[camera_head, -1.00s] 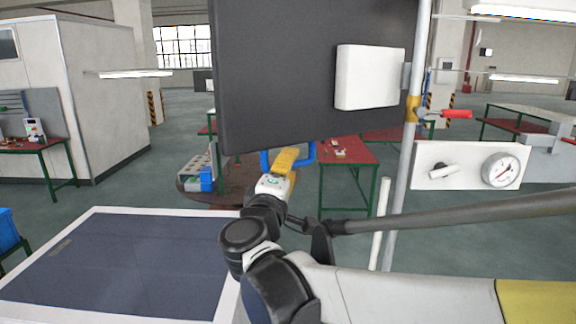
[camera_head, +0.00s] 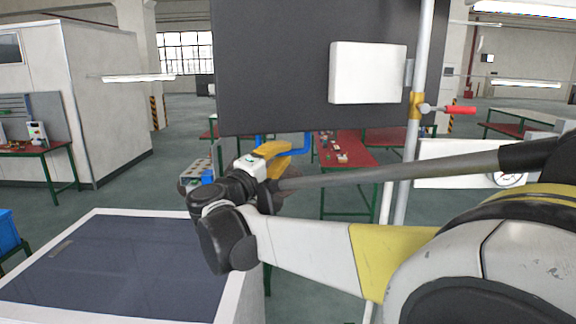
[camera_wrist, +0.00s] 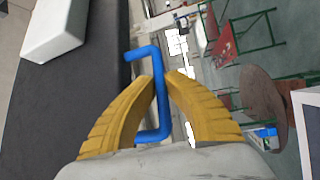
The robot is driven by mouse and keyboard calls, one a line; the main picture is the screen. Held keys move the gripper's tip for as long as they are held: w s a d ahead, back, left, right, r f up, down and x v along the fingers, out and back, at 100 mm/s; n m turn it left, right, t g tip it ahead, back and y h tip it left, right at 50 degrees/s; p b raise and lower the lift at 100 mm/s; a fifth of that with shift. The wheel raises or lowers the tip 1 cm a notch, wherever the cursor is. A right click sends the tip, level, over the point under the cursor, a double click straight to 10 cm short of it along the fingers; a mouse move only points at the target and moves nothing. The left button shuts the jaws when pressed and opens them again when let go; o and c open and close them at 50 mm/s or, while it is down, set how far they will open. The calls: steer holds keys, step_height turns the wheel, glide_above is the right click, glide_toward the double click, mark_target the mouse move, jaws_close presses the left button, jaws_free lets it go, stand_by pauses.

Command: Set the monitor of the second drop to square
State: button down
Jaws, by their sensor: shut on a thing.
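The monitor (camera_head: 270,70) is a large dark panel seen from behind, with a white box (camera_head: 368,72) on its back. It hangs beside a grey pole (camera_head: 398,190), and its lower edge looks nearly level in the head view. A blue handle (camera_head: 300,151) shows under its lower edge. My gripper (camera_head: 280,149) is below that edge, its yellow fingers shut on the handle. In the wrist view the handle (camera_wrist: 161,98) passes between the fingers of my gripper (camera_wrist: 164,78), next to the monitor's dark back (camera_wrist: 75,95). The screen side is hidden.
A red lever (camera_head: 460,109) on a yellow clamp sits on the pole. A gauge plate (camera_head: 430,174) is partly hidden behind my arm. A white-edged dark-topped cabinet (camera_head: 130,260) stands at the front left. Red-topped tables (camera_head: 350,150) stand behind.

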steer(key=w+m+g+h, duration=0.3)
steer(key=w+h, duration=0.2)
steer(key=w, duration=0.3)
steer(key=shift+w+m+g+p, duration=0.15)
steer(key=shift+m+g+p, duration=0.15)
steer(key=shift+g, duration=0.1)
steer(key=shift+d+r, duration=0.15)
steer(key=c, duration=1.8)
jaws_free()
steer(key=shift+w, duration=0.1)
steer(key=o, duration=0.4)
steer(key=shift+w, duration=0.15)
steer(key=v, duration=1.2)
